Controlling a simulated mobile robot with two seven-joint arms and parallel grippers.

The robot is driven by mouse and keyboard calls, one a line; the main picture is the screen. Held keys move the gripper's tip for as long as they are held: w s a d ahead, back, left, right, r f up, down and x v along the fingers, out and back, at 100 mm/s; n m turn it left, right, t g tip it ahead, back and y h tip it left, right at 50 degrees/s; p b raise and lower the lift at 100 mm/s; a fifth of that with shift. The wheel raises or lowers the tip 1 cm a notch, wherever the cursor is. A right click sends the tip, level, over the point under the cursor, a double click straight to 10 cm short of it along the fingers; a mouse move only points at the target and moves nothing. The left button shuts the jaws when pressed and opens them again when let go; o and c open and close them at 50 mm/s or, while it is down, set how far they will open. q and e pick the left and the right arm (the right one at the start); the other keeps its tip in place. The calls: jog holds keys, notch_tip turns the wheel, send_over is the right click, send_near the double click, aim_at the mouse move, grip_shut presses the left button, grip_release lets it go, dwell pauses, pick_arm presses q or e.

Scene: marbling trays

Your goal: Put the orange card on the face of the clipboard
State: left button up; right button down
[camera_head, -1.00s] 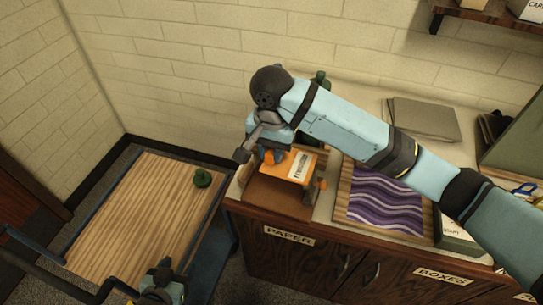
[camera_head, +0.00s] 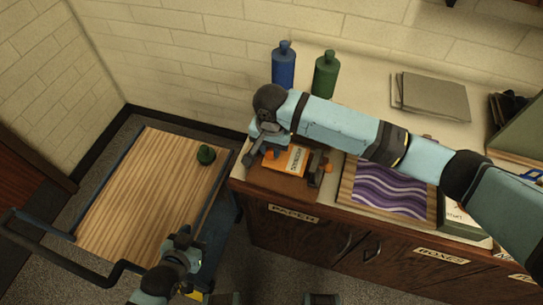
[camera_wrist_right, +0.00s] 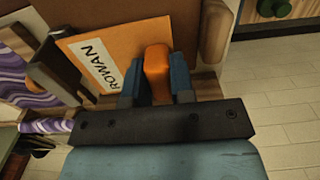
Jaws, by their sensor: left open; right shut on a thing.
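The orange card (camera_head: 284,160) bears a white label, which reads ROWAN in the right wrist view (camera_wrist_right: 125,62). My right gripper (camera_head: 264,147) is shut on an orange grip at the card's edge; this grip shows between its fingers in the wrist view (camera_wrist_right: 156,66). The card is over a brown board, seemingly the clipboard (camera_head: 283,187), at the counter's left end. A dark clip-like piece (camera_head: 316,170) is beside the card. I cannot tell whether the card touches the board. My left gripper (camera_head: 185,243) is open and empty, low near the wooden-topped cart.
A purple marbled sheet in a tray (camera_head: 390,190) lies right of the board, partly under my right arm. A blue bottle (camera_head: 284,68) and a green bottle (camera_head: 326,73) stand behind. Grey folders (camera_head: 430,96) lie farther right. The cart top (camera_head: 150,195) holds only a green knobbed item (camera_head: 206,154).

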jog(key=shift+f, duration=2.5)
jog(key=c, duration=1)
grip_release()
jog(key=shift+f, duration=0.15)
notch_tip(320, 180, up, 12)
jog(key=shift+r, duration=0.2)
